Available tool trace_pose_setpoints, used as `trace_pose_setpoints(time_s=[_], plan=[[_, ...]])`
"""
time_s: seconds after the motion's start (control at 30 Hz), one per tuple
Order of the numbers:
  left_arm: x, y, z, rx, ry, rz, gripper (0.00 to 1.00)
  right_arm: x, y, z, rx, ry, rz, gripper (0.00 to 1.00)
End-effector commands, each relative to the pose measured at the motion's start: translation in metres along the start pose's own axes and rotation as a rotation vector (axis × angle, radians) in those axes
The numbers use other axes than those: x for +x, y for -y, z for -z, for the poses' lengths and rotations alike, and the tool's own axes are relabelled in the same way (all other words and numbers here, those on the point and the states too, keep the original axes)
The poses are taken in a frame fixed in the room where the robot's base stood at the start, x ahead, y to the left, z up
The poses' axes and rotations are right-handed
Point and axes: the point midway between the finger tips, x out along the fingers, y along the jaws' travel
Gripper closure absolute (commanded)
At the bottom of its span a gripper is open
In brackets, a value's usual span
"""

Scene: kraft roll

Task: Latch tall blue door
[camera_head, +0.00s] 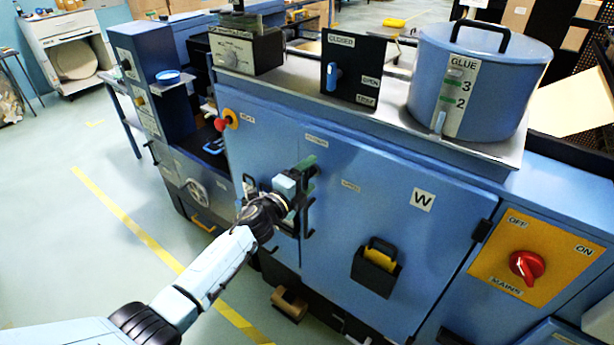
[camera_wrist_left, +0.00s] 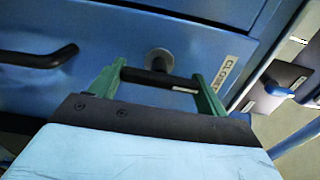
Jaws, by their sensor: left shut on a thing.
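The tall blue door (camera_head: 395,200) is the large front panel of the blue machine, marked W. It looks flush with the machine front. My left gripper (camera_head: 300,190) is at the door's left edge, with the arm reaching in from the lower left. In the left wrist view its two green fingers are shut on a black latch handle (camera_wrist_left: 157,78), which spans between them. A round silver boss (camera_wrist_left: 159,59) sits behind the handle. A white label (camera_wrist_left: 229,75) beside it is partly hidden by a finger. In the head view the gripper mostly hides the latch. My right gripper is not in view.
A black pull handle (camera_wrist_left: 40,58) projects from the blue panel to the left in the wrist view. A black pocket (camera_head: 377,266) hangs on the door. A blue glue pot (camera_head: 480,80) stands on top. A red mains knob (camera_head: 526,267) is at right. The floor at left is clear.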

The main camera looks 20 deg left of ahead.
Motion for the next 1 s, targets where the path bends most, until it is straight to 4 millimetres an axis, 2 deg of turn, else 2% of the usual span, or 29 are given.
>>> trace_pose_setpoints(time_s=[0.63,0.67,0.8,1.0], plan=[[0.0000,-0.0002,0.0002,-0.056,0.000,-0.001,0.46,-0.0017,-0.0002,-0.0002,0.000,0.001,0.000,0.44],[0.0000,-0.0002,0.0002,-0.056,0.000,-0.001,0.22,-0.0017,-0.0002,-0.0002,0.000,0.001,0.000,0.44],[0.0000,-0.0001,0.0002,-0.055,0.000,-0.001,0.04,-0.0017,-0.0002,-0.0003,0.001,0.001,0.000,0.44],[0.0000,0.0001,0.0001,-0.053,0.000,0.000,0.02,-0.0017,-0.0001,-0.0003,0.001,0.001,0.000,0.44]])
